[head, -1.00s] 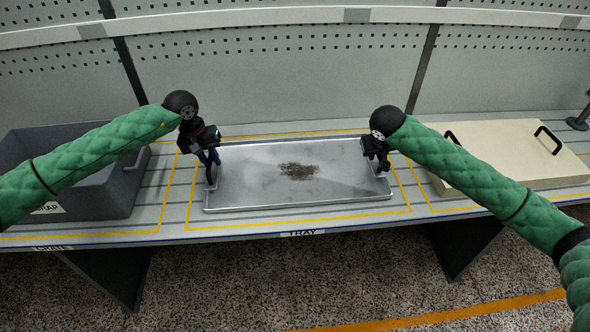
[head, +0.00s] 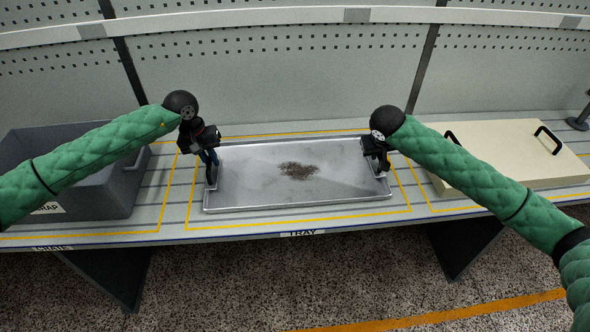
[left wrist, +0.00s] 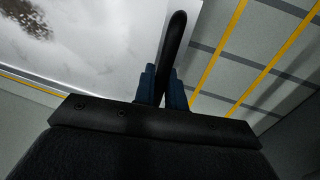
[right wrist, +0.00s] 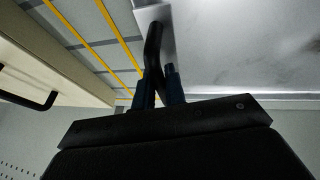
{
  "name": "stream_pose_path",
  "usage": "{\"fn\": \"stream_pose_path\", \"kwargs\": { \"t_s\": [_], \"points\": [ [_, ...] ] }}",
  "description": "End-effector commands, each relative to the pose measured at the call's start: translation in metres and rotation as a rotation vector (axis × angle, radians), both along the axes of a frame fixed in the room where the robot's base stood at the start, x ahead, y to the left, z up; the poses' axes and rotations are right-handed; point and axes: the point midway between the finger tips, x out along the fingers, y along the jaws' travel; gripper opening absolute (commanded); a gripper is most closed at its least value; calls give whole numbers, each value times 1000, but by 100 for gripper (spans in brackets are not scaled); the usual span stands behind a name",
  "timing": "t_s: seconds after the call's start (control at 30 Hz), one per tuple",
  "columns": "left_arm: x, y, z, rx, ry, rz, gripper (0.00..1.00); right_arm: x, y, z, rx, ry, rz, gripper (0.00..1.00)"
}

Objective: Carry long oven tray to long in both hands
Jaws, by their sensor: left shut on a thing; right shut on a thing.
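The long oven tray (head: 340,190) is a shallow silver metal pan with a dark brown stain in its middle. It lies within a yellow outline on the bench, above the front label "TRAY". My left gripper (head: 211,178) is shut on the tray's left handle, a dark bar that shows between the fingers in the left wrist view (left wrist: 172,60). My right gripper (head: 381,166) is shut on the right handle, which shows between the fingers in the right wrist view (right wrist: 153,50). The tray looks level; whether it touches the bench is hard to tell.
A grey crate (head: 110,195) stands on the bench at the left. A cream board or lid (head: 500,160) with black handles lies at the right. A perforated back panel (head: 280,80) rises behind the bench. Yellow lines mark areas on the slatted bench top.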

Motion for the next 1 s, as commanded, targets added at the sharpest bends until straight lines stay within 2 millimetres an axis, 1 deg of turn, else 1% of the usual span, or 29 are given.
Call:
{"fn": "stream_pose_path", "kwargs": {
  "t_s": [0.67, 1.0],
  "points": [
    [0, 0, 0, 0, -1, 0, 0, 0, 0, 0, 0, 0, 0, 0],
    [1, 0, 7, -1, -2, 0, 0, 0, 0, 7, 0, -2, 0, 0]
  ]
}}
